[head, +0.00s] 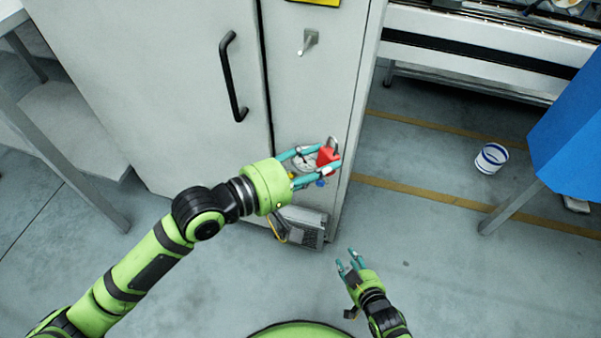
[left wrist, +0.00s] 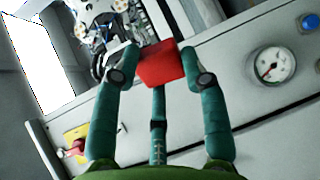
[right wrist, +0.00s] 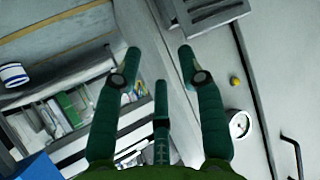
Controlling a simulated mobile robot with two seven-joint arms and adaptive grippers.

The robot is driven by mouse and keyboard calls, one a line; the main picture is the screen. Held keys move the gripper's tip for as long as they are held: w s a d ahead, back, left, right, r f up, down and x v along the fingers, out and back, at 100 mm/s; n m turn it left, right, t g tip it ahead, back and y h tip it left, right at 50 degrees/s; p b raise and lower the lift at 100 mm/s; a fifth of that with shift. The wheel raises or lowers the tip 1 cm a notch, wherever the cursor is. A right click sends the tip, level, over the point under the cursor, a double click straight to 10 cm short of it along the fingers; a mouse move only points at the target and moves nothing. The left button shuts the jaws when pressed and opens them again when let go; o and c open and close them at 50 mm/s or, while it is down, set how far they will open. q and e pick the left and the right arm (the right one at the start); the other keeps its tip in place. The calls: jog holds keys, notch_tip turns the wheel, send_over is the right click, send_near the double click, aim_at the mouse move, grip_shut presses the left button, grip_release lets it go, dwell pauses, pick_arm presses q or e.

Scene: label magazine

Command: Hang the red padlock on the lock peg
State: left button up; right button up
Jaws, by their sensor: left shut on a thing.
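The red padlock (head: 328,157) is held between the teal fingers of my left gripper (head: 317,164), in front of the lower part of the grey cabinet. Its grey shackle points up and away from me in the head view. In the left wrist view the red body (left wrist: 162,66) sits between the fingertips, and its shackle is not clear. The lock peg (head: 309,41) sticks out of the narrow cabinet panel, well above the padlock in the head view, and is bare. My right gripper (head: 350,260) is low and to the right, empty, with its fingers apart in the right wrist view (right wrist: 159,57).
A black door handle (head: 232,77) is on the cabinet (head: 150,70) left of the peg. A gauge (left wrist: 270,65) and a blue button (left wrist: 308,23) are on the panel. A grey box (head: 302,227) is low at the cabinet. A white-blue bin (head: 491,157) stands on open floor.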

pick_arm(q)
jog(key=a+r+n+t+y+p, duration=0.2)
jog(key=a+r+t+p, duration=0.1)
jog(key=r, duration=0.3)
jog(key=a+r+n+t+y+p, duration=0.2)
jog(key=a+r+n+t+p, duration=0.15)
jog(key=r, duration=0.35)
pick_arm(e)
jog(key=s+d+f+m+g+h, duration=0.1)
jog(key=s+d+f+g, duration=0.35)
jog(key=s, duration=0.45)
jog(key=s+d+f+g+h, duration=0.1)
jog(key=s+d+f+g, duration=0.3)
jog(key=s, duration=0.6)
pick_arm(q)
jog(key=w+d+f+b, duration=0.2)
jog(key=w+d+b, duration=0.1)
jog(key=w, duration=0.6)
jog(key=shift+w+m, duration=0.25)
jog(key=shift+m, duration=0.1)
pick_arm(e)
jog(key=w+a+t, duration=0.1)
jog(key=w+t, duration=0.1)
jog(key=w, duration=0.4)
jog(key=shift+a+f, duration=0.35)
jog(key=shift+f, duration=0.1)
pick_arm(q)
jog(key=shift+f, duration=0.15)
pick_arm(e)
jog(key=shift+w, duration=0.1)
